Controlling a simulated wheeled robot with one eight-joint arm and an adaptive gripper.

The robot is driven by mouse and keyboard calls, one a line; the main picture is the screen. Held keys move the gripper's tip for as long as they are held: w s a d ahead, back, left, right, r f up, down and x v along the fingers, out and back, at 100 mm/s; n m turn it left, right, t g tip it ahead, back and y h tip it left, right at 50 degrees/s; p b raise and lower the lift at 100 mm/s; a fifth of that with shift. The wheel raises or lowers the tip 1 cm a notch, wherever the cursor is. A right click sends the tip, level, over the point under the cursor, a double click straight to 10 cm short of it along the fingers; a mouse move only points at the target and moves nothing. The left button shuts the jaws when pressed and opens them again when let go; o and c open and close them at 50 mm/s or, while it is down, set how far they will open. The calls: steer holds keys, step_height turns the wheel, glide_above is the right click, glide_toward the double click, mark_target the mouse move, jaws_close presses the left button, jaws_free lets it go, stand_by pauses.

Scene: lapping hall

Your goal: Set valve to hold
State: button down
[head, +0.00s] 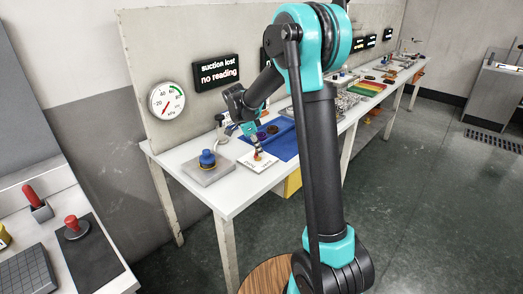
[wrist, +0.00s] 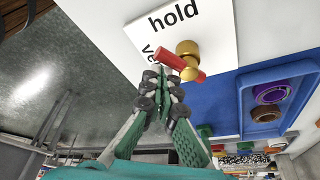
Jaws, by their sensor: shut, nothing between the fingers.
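The valve (wrist: 188,50) is a brass knob with a red lever (wrist: 172,58) on a white plate (wrist: 215,25). The plate reads "hold", with a second word starting "ve" partly covered by the lever. The lever lies slantwise across the plate, its thick end over the second word. In the head view the plate (head: 246,164) lies on the white table, with the valve small and partly hidden. My gripper (wrist: 160,76) is shut and empty, its fingertips close beside the lever; I cannot tell whether they touch it. It also reaches down over the plate in the head view (head: 257,150).
A blue-topped piece (head: 207,158) stands on a grey block left of the plate. A blue mat (head: 284,146) with a blue tray (wrist: 243,105) lies beyond it. A gauge (head: 167,101) and a display reading "suction lost, no reading" (head: 217,72) are on the panel behind.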

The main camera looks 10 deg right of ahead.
steer(key=shift+a, duration=0.55)
steer(key=shift+w+a, duration=0.2)
steer(key=shift+a, duration=0.25)
stand_by(0.4)
steer(key=shift+d, duration=0.1)
